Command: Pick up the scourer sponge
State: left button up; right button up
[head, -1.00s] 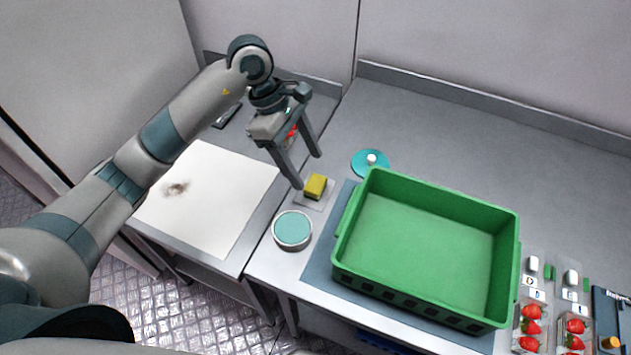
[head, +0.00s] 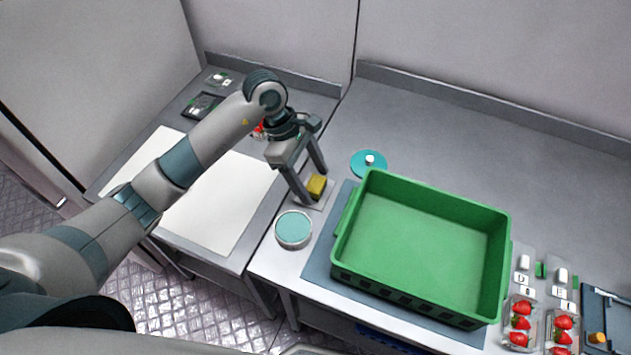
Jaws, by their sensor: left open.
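The scourer sponge (head: 317,186) is a small yellow block on a pale square tray (head: 326,200), left of the green crate. My left gripper (head: 314,188) points down at the sponge. Its jaws are open, with one finger at the sponge's left side and the other behind it. The near finger hides part of the sponge's left side. I cannot tell whether either finger touches the sponge. My right gripper is not in view.
A large empty green crate (head: 345,247) stands on a grey mat (head: 318,262). A round teal-topped tin (head: 294,229) is in front of the sponge, and a teal lid (head: 369,163) lies behind. Strawberry packs (head: 520,322) are at right. A white sheet (head: 215,205) covers the left table.

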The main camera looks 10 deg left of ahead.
aim_at(313, 182)
pick_arm(q)
jog(key=shift+f, duration=0.2)
dwell(0.3)
jog(key=c, duration=1.1)
jog(key=shift+r, duration=0.1)
jog(key=shift+r+b, duration=0.4)
jog(key=shift+r, duration=0.2)
notch_tip(313, 182, up, 7)
jog(key=b, duration=0.2)
jog(key=shift+d+b, duration=0.1)
jog(key=shift+b, duration=0.2)
jog(key=shift+r, duration=0.85)
jog(key=shift+o, duration=0.5)
